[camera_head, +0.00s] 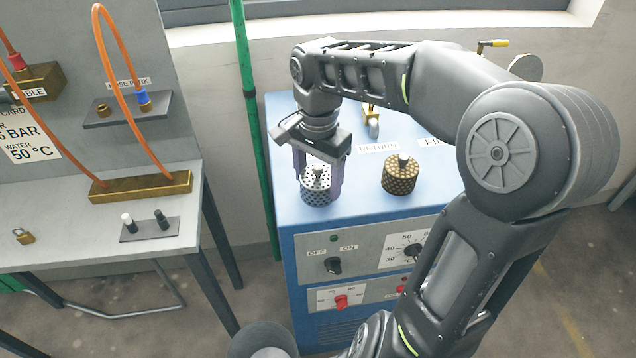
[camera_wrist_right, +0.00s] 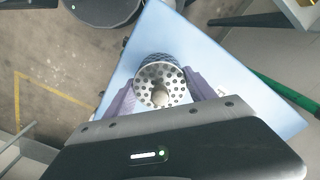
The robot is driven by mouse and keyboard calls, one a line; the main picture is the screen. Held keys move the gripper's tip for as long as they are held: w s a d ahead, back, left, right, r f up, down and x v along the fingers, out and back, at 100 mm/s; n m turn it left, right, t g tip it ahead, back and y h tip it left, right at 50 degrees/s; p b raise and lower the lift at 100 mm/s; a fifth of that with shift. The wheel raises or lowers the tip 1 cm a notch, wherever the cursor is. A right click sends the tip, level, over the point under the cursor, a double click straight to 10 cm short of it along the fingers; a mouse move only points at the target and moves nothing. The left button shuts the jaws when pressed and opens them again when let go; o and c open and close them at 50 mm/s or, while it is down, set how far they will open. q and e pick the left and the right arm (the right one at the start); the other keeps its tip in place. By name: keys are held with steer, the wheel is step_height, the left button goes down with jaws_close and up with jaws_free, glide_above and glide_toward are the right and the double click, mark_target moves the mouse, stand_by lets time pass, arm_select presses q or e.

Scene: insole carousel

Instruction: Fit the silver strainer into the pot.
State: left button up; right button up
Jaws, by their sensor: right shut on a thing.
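The silver strainer (camera_head: 317,196) is a perforated metal cylinder with a knob on its top, at the left of the blue cabinet's top. My right gripper (camera_head: 318,178) comes down over it, with its purple fingers shut on the strainer's two sides. In the right wrist view the strainer (camera_wrist_right: 161,82) shows its holed lid and round knob between the fingers. I cannot tell whether its base touches the cabinet top. I cannot make out a pot in either view. My left gripper is not in view.
The blue cabinet (camera_head: 290,125) has knobs on its front. A brass-coloured strainer (camera_head: 400,176) stands on its top to the right, near labels. A green pipe (camera_head: 250,100) rises behind the cabinet. A grey bench (camera_head: 80,225) with hoses is at left.

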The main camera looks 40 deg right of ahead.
mark_target(317, 166)
steer(key=shift+c, duration=0.6)
steer(key=shift+r, duration=0.3)
step_height(317, 166, up, 6)
steer(key=shift+w+f, duration=0.1)
step_height(317, 166, up, 3)
steer(key=shift+r+p, duration=0.1)
steer(key=shift+p, duration=0.75)
steer(key=shift+r+p, duration=0.25)
steer(key=shift+p, duration=0.1)
